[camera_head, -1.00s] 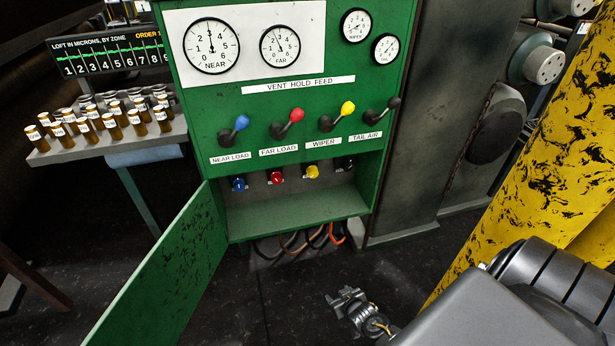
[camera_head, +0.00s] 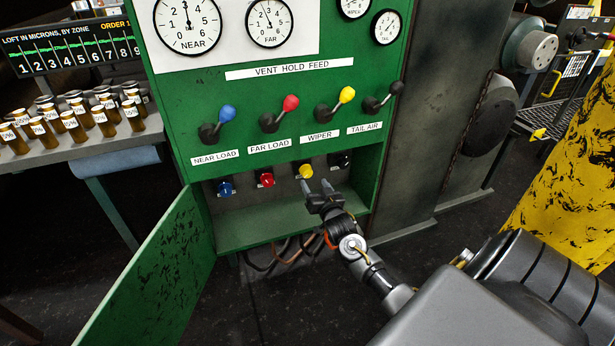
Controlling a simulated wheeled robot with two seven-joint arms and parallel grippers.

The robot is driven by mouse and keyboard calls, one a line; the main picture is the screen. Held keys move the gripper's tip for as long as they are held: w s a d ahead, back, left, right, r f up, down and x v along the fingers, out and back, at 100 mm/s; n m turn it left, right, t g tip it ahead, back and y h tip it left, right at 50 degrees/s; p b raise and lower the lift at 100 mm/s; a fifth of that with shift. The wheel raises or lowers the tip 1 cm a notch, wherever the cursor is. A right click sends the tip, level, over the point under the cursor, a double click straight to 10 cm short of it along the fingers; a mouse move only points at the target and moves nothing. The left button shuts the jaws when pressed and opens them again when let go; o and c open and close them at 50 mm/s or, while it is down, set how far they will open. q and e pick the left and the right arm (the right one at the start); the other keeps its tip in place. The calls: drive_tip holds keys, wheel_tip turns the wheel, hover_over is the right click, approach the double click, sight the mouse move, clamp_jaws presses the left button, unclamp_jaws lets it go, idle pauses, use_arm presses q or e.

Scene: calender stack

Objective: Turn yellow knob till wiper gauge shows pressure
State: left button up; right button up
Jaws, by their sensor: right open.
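The yellow knob (camera_head: 306,171) sits in the open lower compartment of the green cabinet, below the WIPER label (camera_head: 320,137). The wiper gauge (camera_head: 354,6) is at the top edge and partly cut off, so its needle is hard to read. My right gripper (camera_head: 317,186) is open and empty, its fingers pointing up just below and right of the yellow knob. I see no clear contact between them. The WIPER lever (camera_head: 346,96) has a yellow ball and leans up to the right. My left gripper is not in view.
A blue knob (camera_head: 225,187), a red knob (camera_head: 266,179) and a black knob (camera_head: 341,160) flank the yellow one. The green door (camera_head: 160,275) hangs open at the left. Several brown bottles (camera_head: 75,125) stand on a side shelf. A yellow post (camera_head: 565,185) rises at right.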

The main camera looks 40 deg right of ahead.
sight(308, 174)
drive_tip(key=b+x, duration=0.1)
drive_tip(key=x, duration=0.5)
drive_tip(key=shift+w+d, duration=0.1)
drive_tip(key=shift+w, duration=0.15)
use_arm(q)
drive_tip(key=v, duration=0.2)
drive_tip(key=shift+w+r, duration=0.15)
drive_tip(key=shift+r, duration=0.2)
use_arm(e)
drive_tip(key=c, duration=1)
drive_tip(key=shift+m+p, duration=0.35)
drive_tip(key=shift+m, duration=0.05)
drive_tip(key=o, duration=1)
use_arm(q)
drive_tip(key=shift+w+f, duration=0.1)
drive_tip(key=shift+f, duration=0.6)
